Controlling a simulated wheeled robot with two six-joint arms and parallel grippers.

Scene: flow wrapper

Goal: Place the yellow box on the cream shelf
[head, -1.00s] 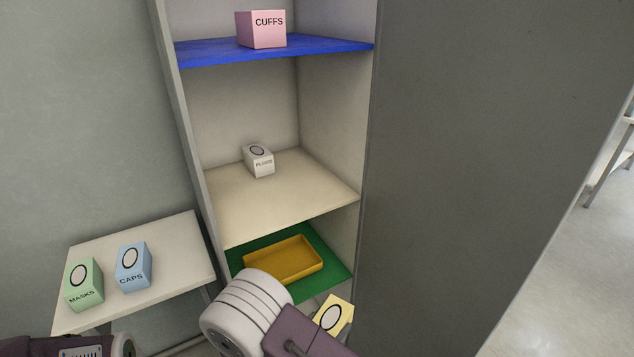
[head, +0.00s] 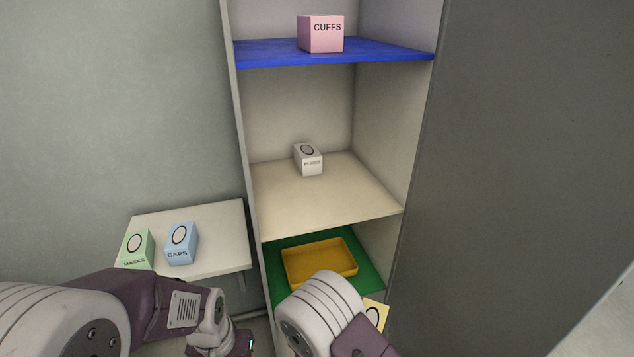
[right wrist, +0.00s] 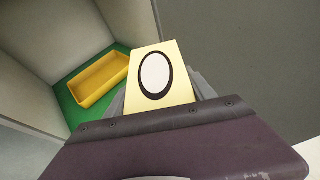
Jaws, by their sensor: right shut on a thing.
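The yellow box (right wrist: 157,80), with a black-ringed white oval on its face, is held in my right gripper (right wrist: 160,96). In the head view only part of the yellow box (head: 379,307) shows behind my right wrist, low and in front of the cabinet's bottom level. The cream shelf (head: 335,200) is the cabinet's middle level, above and behind the box. A white PLUGS box (head: 308,160) stands toward its back. My left gripper (head: 238,342) is at the bottom edge of the head view, and its fingers cannot be made out.
Above is a blue shelf (head: 270,55) with a pink CUFFS box (head: 320,34). Below is a green shelf (head: 370,275) with a yellow tray (head: 345,270). A side table (head: 220,225) holds green MASKS (head: 137,248) and blue CAPS (head: 181,245) boxes. The cream shelf's front is clear.

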